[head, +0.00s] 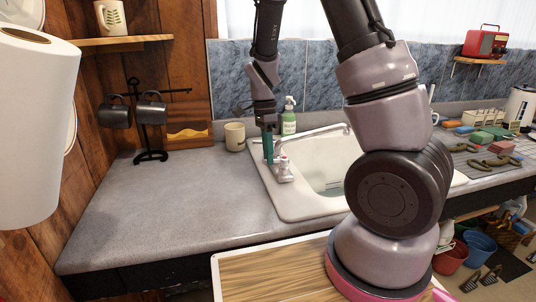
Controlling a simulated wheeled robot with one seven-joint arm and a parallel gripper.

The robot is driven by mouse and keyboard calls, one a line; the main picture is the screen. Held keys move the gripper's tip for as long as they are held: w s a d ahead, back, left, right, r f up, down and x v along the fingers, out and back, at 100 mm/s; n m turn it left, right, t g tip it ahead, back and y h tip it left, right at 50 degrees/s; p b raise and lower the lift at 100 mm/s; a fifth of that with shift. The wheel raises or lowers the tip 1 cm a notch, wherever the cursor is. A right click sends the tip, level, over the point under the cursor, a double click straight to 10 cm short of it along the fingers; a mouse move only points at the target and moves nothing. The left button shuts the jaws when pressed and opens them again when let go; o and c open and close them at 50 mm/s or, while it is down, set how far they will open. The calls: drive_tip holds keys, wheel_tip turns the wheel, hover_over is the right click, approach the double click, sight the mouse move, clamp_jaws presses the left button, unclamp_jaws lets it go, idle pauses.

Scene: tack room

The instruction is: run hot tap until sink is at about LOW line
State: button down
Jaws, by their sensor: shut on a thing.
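The white sink (306,207) is set in the grey counter, and its basin shows partly behind my arm. A little bluish water (333,190) seems to lie low in the basin; no LOW line can be made out. The tap (284,170) stands at the sink's left rim with a red mark on it, and its spout (325,131) reaches right over the basin. No stream can be made out. My gripper (268,154) points down at the tap's left side, its teal fingers shut at the tap's handle, which they mostly hide.
A black mug stand (150,128) is at the left back. The left counter (170,205) is clear. Tools and green things lie on a rack (470,160) at the right.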

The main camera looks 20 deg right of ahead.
drive_tip(key=n, duration=0.1)
drive_tip(key=s+n, duration=0.1)
drive_tip(key=n, duration=0.2)
drive_tip(key=shift+s+d+h, duration=0.15)
drive_tip(key=shift+s+h, duration=0.2)
drive_tip(key=shift+h, duration=0.05)
drive_tip(key=c, duration=0.9)
unclamp_jaws()
drive_tip(key=shift+o, duration=0.2)
drive_tip(key=d+v, duration=0.1)
drive_tip(key=v, duration=0.9)
drive_tip(key=shift+a+r, duration=0.45)
drive_tip(key=shift+a, duration=0.05)
